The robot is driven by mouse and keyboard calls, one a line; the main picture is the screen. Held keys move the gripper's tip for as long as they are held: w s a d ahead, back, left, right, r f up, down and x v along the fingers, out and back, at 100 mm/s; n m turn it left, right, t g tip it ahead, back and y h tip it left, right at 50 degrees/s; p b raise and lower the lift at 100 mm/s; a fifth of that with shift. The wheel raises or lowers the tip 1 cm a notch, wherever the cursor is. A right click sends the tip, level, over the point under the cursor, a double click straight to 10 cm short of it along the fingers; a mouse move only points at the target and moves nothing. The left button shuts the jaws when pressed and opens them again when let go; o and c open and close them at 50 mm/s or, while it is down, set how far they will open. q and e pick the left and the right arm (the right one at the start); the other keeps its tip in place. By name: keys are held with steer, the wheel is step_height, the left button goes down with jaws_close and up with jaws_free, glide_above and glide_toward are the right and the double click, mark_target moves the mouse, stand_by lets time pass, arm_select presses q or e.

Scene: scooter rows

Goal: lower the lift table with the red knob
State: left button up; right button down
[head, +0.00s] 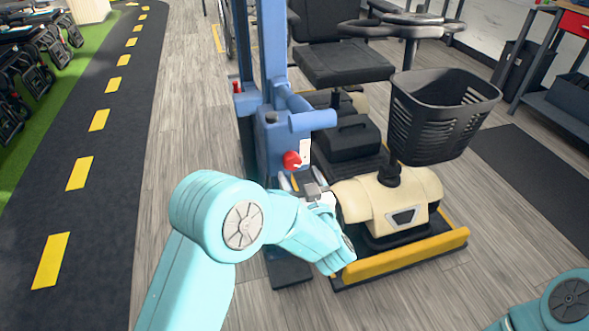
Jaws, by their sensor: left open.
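The red knob (291,160) is a round knob on the near side of the blue lift column (271,60). The lift table (400,258) is a low dark platform with a yellow front edge, and a cream scooter (362,200) with a black basket stands on it. My left gripper (313,188) is open and empty, a little below and right of the red knob, apart from it in the picture. My left forearm hides part of the column's base. Of my right arm only a teal piece shows at the bottom right corner; its gripper is out of view.
The black basket (440,115) overhangs to the right of my left gripper. A dark road strip (85,170) with yellow dashes runs along the left. A workbench (560,95) stands at the far right. Grey wood floor (195,100) is clear left of the column.

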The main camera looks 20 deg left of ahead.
mark_target(293, 164)
arm_select(q)
steer(key=shift+x, duration=2.3)
steer(key=c, duration=1.1)
steer(key=shift+o, duration=0.2)
steer(key=shift+b, duration=0.3)
